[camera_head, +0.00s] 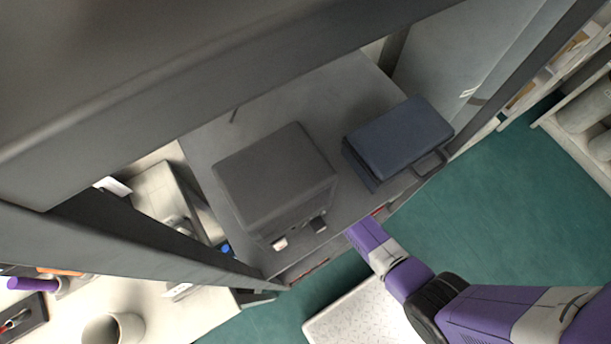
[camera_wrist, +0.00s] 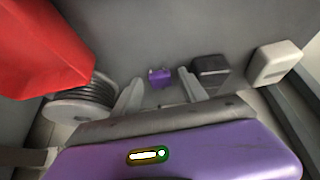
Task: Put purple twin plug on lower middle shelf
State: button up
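The purple twin plug (camera_wrist: 160,77) is small in the wrist view. It seems to rest on a grey shelf surface (camera_wrist: 150,30), between and a little beyond my fingertips. My gripper (camera_wrist: 160,82) is open, with one pale finger on each side of the plug's position and a visible gap to each. Nothing is held between the fingers. In the head view my purple arm reaches in under a grey shelf board (camera_head: 350,85), which hides my gripper and the plug.
In the wrist view, a cable reel (camera_wrist: 80,103) and a red object (camera_wrist: 40,45) are at left; a dark block (camera_wrist: 211,68) and a pale block (camera_wrist: 274,63) are at right. In the head view, a grey box (camera_head: 270,175) and a blue case (camera_head: 400,135) sit on the board above.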

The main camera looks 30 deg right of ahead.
jog(key=shift+r, duration=0.15)
jog(key=p+v, duration=0.1)
jog(key=v, duration=0.6)
jog(key=shift+s+r, duration=0.15)
jog(key=shift+r, duration=0.1)
jog(key=s+r+t, duration=0.4)
jog(key=s+r, duration=0.9)
jog(key=s, duration=0.2)
jog(key=s+r+t, duration=0.2)
jog(key=s+r, duration=0.2)
jog(key=r, duration=0.7)
jog(key=s+r+t, duration=0.3)
jog(key=s+r, duration=0.1)
jog(key=r, duration=0.8)
jog(key=shift+s+r, duration=0.3)
jog(key=shift+s, duration=0.05)
jog(key=shift+a, duration=0.1)
